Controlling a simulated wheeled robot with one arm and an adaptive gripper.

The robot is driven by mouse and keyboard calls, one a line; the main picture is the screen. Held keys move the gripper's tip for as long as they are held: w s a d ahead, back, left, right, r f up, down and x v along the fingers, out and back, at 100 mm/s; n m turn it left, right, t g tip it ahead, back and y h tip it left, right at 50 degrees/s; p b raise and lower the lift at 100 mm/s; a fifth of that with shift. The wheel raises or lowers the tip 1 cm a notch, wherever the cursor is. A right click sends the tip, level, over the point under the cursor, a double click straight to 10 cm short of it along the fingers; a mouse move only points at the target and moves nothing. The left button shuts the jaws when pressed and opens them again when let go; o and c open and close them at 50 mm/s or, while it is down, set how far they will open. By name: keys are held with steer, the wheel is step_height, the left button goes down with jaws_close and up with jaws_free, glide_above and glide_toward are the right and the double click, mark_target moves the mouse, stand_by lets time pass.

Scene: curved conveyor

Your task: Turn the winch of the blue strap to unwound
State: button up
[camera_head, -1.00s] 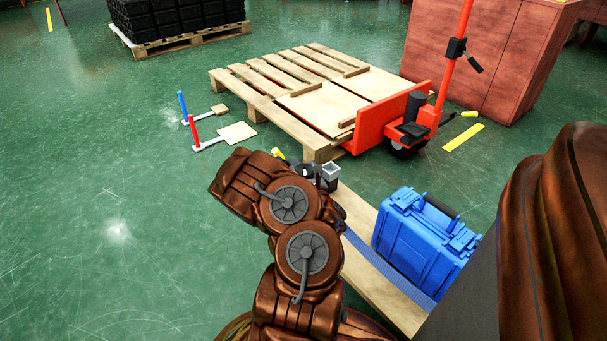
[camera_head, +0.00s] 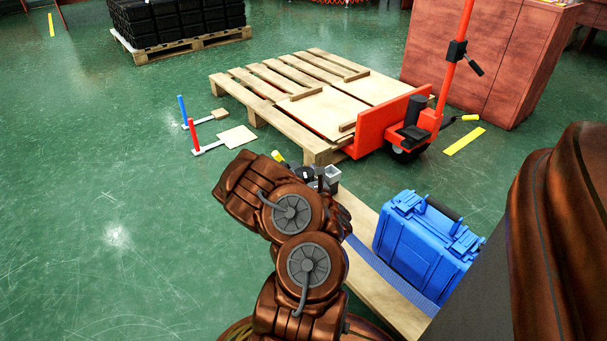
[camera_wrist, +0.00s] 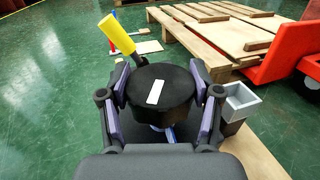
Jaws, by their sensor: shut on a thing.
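The winch shows in the wrist view as a black round drum (camera_wrist: 162,92) with a white mark on top. A yellow handle (camera_wrist: 116,34) sticks up from it toward the upper left. My gripper (camera_wrist: 160,100) is shut around the drum, with purple-lined fingers at its left and right sides. The blue strap (camera_head: 385,272) runs along a wooden board beside a blue case (camera_head: 428,245). A bit of blue also shows below the drum in the wrist view. In the head view my arm hides most of the winch and my gripper.
A small grey open box (camera_wrist: 241,102) stands just right of the gripper. A wooden pallet (camera_head: 262,108) and a red pallet jack (camera_head: 378,122) are beyond. Red and blue posts (camera_head: 193,134) stand on the floor. Green floor on the left is clear.

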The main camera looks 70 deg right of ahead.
steer(key=o, duration=0.8)
steer(key=shift+w+a, duration=0.15)
steer(key=shift+w, duration=0.2)
steer(key=o, duration=0.3)
steer(key=shift+s, duration=0.15)
steer(key=shift+o, duration=0.2)
steer(key=shift+s, duration=0.1)
